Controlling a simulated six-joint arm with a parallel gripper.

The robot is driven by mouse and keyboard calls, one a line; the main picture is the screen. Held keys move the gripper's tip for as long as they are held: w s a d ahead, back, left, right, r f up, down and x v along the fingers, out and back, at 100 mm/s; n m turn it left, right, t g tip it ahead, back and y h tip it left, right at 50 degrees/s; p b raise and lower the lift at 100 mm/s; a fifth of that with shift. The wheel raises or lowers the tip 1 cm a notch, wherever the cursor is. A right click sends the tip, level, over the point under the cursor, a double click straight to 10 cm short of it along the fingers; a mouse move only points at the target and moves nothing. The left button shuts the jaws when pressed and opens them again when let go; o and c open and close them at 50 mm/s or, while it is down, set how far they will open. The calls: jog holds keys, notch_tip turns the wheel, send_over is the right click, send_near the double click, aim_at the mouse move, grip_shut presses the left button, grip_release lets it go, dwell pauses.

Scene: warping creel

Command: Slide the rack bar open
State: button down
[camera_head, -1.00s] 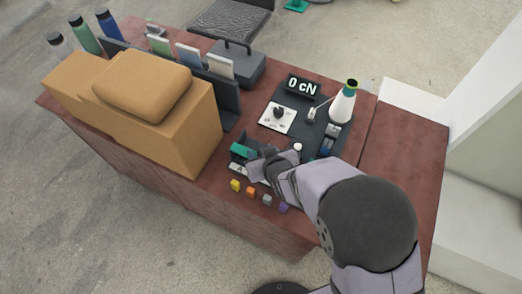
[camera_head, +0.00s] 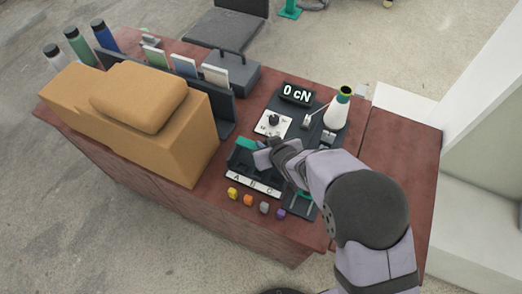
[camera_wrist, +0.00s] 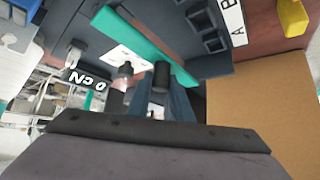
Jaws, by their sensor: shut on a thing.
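The rack (camera_head: 252,184) has a white strip lettered A, B, C along its near edge, with the letters also showing in the wrist view (camera_wrist: 233,20). Its teal rack bar (camera_head: 246,143) lies along the side away from the strip and crosses the upper middle of the wrist view (camera_wrist: 140,36). A black knob (camera_wrist: 162,76) stands at the bar. My gripper (camera_wrist: 162,92) is shut on this knob, one finger on each side. In the head view my gripper (camera_head: 265,153) reaches the bar from the right and hides part of it. Dark slots (camera_wrist: 214,42) lie uncovered between bar and strip.
A tan box (camera_head: 140,120) stands left of the rack. Small coloured blocks (camera_head: 248,200) lie in front of it. Behind are a white dial panel (camera_head: 272,124) and a "0 cN" display (camera_head: 297,95). A white cone (camera_head: 337,112) stands at the right.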

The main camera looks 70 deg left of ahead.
jog(key=shift+w+a, duration=0.15)
jog(key=c, duration=1.6)
grip_release()
jog(key=shift+o, duration=0.2)
jog(key=shift+r, duration=0.1)
jog(key=b+v, duration=0.1)
jog(key=v, duration=0.6)
